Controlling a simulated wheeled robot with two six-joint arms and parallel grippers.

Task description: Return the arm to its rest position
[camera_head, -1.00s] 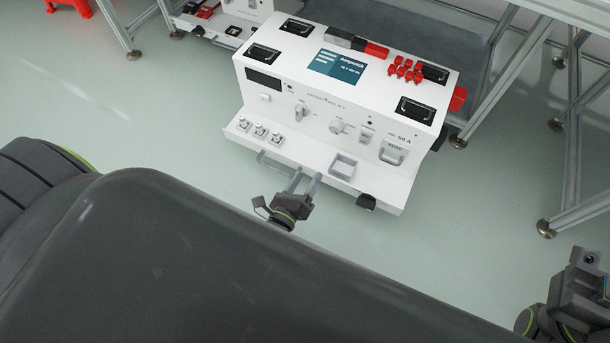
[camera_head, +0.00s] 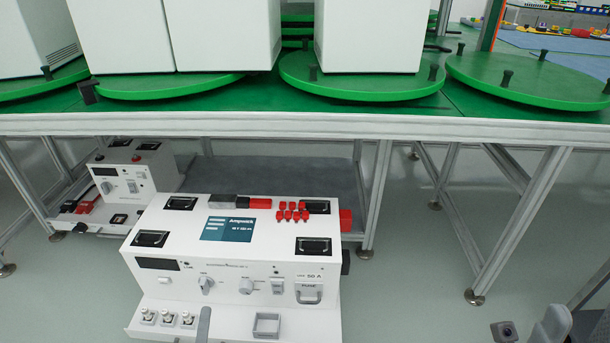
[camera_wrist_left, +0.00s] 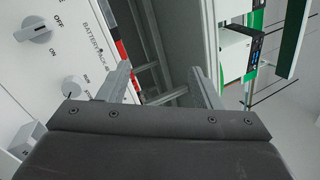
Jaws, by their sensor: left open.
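My left gripper (camera_head: 203,325) shows at the bottom edge of the head view as a grey finger in front of the white battery unit's (camera_head: 172,215) front ledge. Most of the left arm is below the frame. In the left wrist view, the left gripper's two fingers (camera_wrist_left: 160,75) are apart with nothing between them. The unit's white panel with its knobs (camera_wrist_left: 35,28) is to their left there; I cannot tell whether a finger touches it. Parts of my right arm (camera_head: 555,326) show at the bottom right; its fingers do not show.
A workbench (camera_head: 400,127) with green turntables (camera_head: 360,84) and white boxes (camera_head: 367,35) spans the back. A second white unit (camera_head: 125,170) stands behind left. Bench legs (camera_head: 515,225) stand at right. Grey floor is free between the battery unit and these legs.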

